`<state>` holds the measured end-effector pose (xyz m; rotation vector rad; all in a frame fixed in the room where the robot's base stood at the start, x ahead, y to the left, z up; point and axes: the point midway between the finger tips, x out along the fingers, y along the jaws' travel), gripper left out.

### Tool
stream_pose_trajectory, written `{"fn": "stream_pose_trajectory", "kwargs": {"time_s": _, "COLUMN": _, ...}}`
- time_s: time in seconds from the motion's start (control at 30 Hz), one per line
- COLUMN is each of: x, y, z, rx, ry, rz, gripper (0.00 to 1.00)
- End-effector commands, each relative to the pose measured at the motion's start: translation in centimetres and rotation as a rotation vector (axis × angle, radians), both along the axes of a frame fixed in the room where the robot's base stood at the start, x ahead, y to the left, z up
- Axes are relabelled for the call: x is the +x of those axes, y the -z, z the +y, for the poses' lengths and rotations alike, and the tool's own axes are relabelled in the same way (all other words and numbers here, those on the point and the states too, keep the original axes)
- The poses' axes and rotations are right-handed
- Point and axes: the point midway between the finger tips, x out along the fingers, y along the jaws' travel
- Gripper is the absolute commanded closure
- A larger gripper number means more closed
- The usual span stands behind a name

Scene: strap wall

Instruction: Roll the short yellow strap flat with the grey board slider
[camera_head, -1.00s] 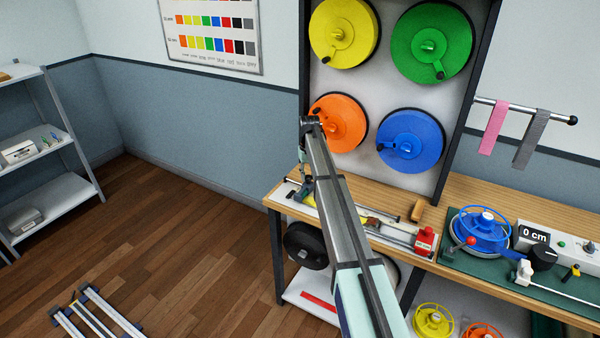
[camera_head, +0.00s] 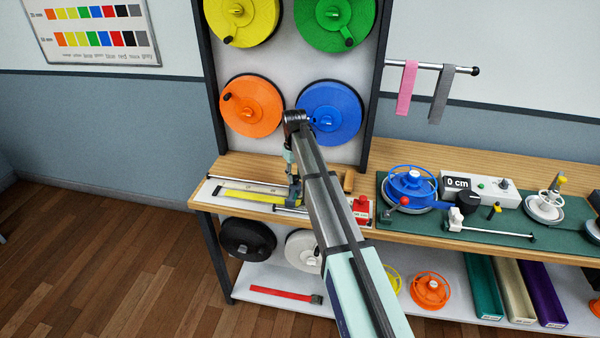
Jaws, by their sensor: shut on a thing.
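The short yellow strap (camera_head: 246,196) lies along the white board (camera_head: 207,192) on the wooden bench; its visible length is left of my gripper and looks flat. My gripper (camera_head: 293,190) points down over the middle of the board and is shut on the grey board slider, which is small here and mostly hidden by the fingers. A red block (camera_head: 361,204) sits at the board's right end. My arm covers the part of the board between the gripper and the red block.
A rack with yellow, green, orange (camera_head: 250,104) and blue (camera_head: 332,108) reels stands behind the board. A blue winder (camera_head: 412,186) on a green mat stands to the right. Black and white reels are on the shelf below.

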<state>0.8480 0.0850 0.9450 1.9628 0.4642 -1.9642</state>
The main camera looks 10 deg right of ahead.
Motion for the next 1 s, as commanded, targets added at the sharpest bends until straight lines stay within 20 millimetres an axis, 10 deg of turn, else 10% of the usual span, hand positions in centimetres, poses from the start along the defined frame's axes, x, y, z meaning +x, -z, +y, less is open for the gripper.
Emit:
{"fn": "stream_pose_trajectory", "kwargs": {"time_s": 0.33, "x": -0.1, "y": 0.1, "z": 0.0, "rx": -0.001, "ry": -0.003, "rz": 0.000, "gripper": 1.00}}
{"fn": "stream_pose_trajectory", "kwargs": {"time_s": 0.37, "x": -0.1, "y": 0.0, "z": 0.0, "rx": 0.000, "ry": -0.003, "rz": 0.001, "gripper": 0.61}}
{"fn": "stream_pose_trajectory", "kwargs": {"time_s": 0.43, "x": -0.1, "y": 0.0, "z": 0.0, "rx": 0.000, "ry": -0.003, "rz": 0.001, "gripper": 0.43}}
{"fn": "stream_pose_trajectory", "kwargs": {"time_s": 1.0, "x": 0.0, "y": -2.7, "z": 0.1, "rx": 0.000, "ry": -0.002, "rz": -0.002, "gripper": 0.43}}
